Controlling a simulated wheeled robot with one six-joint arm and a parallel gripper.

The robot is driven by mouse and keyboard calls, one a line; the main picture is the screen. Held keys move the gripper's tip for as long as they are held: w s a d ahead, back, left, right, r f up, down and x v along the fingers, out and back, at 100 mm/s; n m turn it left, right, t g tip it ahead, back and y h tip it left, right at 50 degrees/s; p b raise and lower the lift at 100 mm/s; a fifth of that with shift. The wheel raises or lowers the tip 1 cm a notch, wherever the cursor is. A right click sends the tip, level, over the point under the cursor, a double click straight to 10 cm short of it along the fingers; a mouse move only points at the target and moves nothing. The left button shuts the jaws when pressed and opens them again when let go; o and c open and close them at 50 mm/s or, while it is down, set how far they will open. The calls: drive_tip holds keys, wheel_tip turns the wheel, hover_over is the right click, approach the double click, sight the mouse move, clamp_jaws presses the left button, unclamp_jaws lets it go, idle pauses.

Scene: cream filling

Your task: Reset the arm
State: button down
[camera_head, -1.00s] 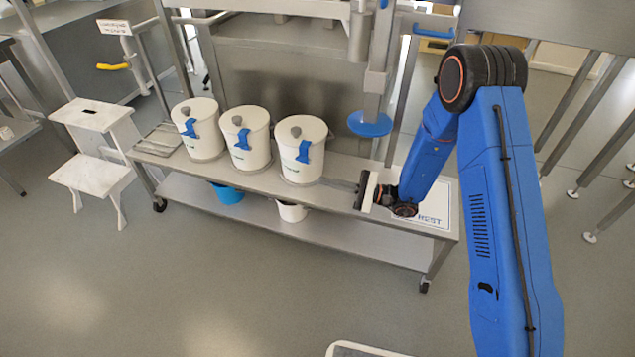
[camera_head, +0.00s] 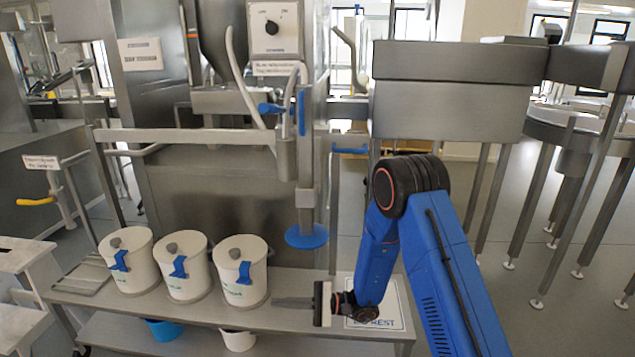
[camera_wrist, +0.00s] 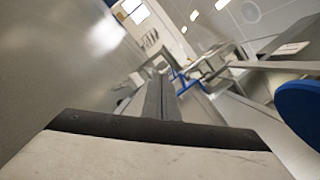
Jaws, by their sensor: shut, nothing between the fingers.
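My blue arm reaches in from the lower right in the head view and bends down toward the steel bench. My gripper (camera_head: 290,302) is low over the right part of the bench, pointing left toward the nearest white bucket. Its fingers are shut together with nothing between them; they also show in the wrist view (camera_wrist: 161,95). A white sign marked REST (camera_head: 393,318) lies on the bench's right end, partly hidden behind my wrist.
Three lidded white buckets with blue handles stand in a row on the bench (camera_head: 290,328), the nearest (camera_head: 240,272) left of my fingers. A blue disc (camera_head: 306,236) hangs above my gripper. A steel machine stands behind. A blue bucket (camera_head: 163,329) sits on the lower shelf.

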drive_tip(key=s+d+r+n+g+h, duration=0.4)
drive_tip(key=s+d+r+n+h, duration=0.3)
drive_tip(key=s+d+r, duration=0.65)
drive_tip(key=s+d+r+t+h, duration=0.3)
drive_tip(key=s+d+t+h, duration=0.1)
drive_tip(key=d, duration=0.5)
drive_tip(key=s+d+r+t+h, duration=0.2)
drive_tip(key=s+d, duration=0.4)
drive_tip(key=d, duration=0.3)
drive_tip(key=s+d+r+t+h, duration=0.3)
drive_tip(key=s+d+t+h, duration=0.2)
drive_tip(key=d, duration=0.4)
drive_tip(key=shift+s+d+r+n+t+h, duration=0.35)
drive_tip(key=shift+s+h, duration=0.2)
drive_tip(key=shift+h, duration=0.25)
